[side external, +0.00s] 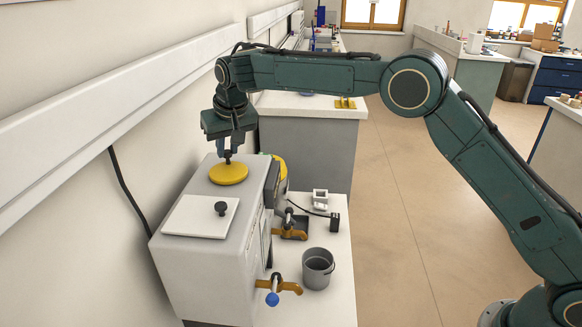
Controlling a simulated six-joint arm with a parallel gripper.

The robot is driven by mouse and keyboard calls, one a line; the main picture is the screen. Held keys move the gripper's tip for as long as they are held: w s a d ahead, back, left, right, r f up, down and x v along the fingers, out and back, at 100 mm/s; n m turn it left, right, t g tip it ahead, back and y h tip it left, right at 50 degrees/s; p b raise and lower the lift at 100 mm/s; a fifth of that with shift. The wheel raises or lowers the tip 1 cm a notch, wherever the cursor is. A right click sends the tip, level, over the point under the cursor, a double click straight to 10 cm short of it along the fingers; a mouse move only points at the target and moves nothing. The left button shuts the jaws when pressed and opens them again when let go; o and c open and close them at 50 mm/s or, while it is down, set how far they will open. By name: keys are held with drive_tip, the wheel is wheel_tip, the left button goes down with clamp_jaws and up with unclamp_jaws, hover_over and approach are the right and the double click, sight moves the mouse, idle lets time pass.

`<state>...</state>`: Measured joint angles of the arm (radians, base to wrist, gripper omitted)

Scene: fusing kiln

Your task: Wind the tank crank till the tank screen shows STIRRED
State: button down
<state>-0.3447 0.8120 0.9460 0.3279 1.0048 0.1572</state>
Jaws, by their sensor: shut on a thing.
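The tank (205,270) is a pale box standing at the left against the wall. The crank (229,174), a yellow disc, lies flat on its top towards the back. My gripper (228,152) points straight down over the disc and is shut on the crank's small upright handle, which the fingers mostly hide. A dark panel (271,187) on the tank's right side may be the tank screen; it is seen almost edge-on and no text on it can be read.
A white lid (201,216) with a black knob lies on the tank top, in front of the disc. Taps with orange levers (280,285) stick out from the tank's right side. A grey bucket (318,268) and a small white block (320,199) stand on the bench to the right.

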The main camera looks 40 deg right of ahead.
drive_tip(key=shift+s+d+m+g+h, duration=0.15)
drive_tip(key=shift+m+h, duration=0.15)
drive_tip(key=shift+m, duration=0.55)
drive_tip(key=shift+s+d+m+g+h, duration=0.15)
drive_tip(key=shift+m+h, duration=0.15)
drive_tip(key=shift+m, duration=0.55)
drive_tip(key=shift+s+m+h, duration=0.15)
drive_tip(key=shift+m+h, duration=0.25)
drive_tip(key=shift+m, duration=0.7)
drive_tip(key=c, duration=1.3)
unclamp_jaws()
drive_tip(key=shift+n+y, duration=0.3)
drive_tip(key=shift+n, duration=0.5)
